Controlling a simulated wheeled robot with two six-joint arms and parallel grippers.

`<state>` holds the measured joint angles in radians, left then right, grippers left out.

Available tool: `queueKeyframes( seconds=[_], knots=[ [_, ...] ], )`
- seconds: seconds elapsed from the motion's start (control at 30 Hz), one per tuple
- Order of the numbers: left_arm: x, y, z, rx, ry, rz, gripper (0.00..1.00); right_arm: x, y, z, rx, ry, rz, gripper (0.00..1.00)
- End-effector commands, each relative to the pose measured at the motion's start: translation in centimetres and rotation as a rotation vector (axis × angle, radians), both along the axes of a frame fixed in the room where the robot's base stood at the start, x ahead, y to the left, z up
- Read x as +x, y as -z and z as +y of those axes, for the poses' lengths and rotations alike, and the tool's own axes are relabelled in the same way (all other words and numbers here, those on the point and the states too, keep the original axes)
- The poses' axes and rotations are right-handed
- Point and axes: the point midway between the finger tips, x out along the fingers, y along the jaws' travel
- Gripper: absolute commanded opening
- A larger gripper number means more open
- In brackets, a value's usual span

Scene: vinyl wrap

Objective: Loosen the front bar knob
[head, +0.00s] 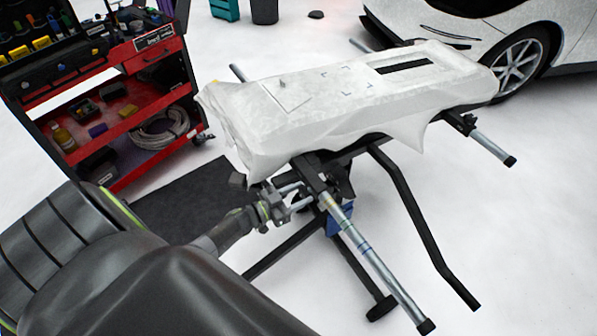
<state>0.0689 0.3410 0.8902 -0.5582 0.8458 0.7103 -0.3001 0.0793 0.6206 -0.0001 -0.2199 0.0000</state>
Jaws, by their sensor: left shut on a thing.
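The front bar (372,260) is a silver tube with a black end cap, slanting from the stand's black clamp (309,172) down toward the lower right. My left gripper (300,197) comes in from the left and is shut on the front bar knob, at the left side of the bar's upper end. The knob itself is small and mostly hidden by the fingers. My right gripper is out of view.
A bumper-like panel under white wrap (340,98) lies on the black stand (412,210), above my gripper. A red tool cart (112,95) stands at the left. A white car (470,35) is at the back right. Open white floor lies to the right.

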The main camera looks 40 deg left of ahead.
Motion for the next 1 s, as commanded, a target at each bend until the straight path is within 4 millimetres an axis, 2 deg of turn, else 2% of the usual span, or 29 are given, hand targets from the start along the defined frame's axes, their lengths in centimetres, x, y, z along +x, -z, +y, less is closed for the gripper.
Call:
queueKeyframes(
  seconds=[0.17, 0.2, 0.37, 0.8, 1.0],
  knots=[
    [0.0, 0.1, 0.0, -0.002, -0.002, 0.003, 0.21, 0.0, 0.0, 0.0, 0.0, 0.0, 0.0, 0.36],
    [-0.1, 0.1, 0.0, -0.002, -0.002, 0.003, 0.45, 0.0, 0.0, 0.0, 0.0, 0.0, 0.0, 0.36],
    [-0.1, 0.1, 0.0, -0.001, -0.001, 0.003, 0.65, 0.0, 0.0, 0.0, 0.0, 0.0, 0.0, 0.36],
    [-0.1, 0.0, 0.0, 0.0, 0.0, 0.0, 0.65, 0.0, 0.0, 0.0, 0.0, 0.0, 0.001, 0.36],
    [-2.1, 0.1, 1.0, 0.001, -0.001, 0.003, 0.65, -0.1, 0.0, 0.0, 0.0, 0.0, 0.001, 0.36]
  ],
)
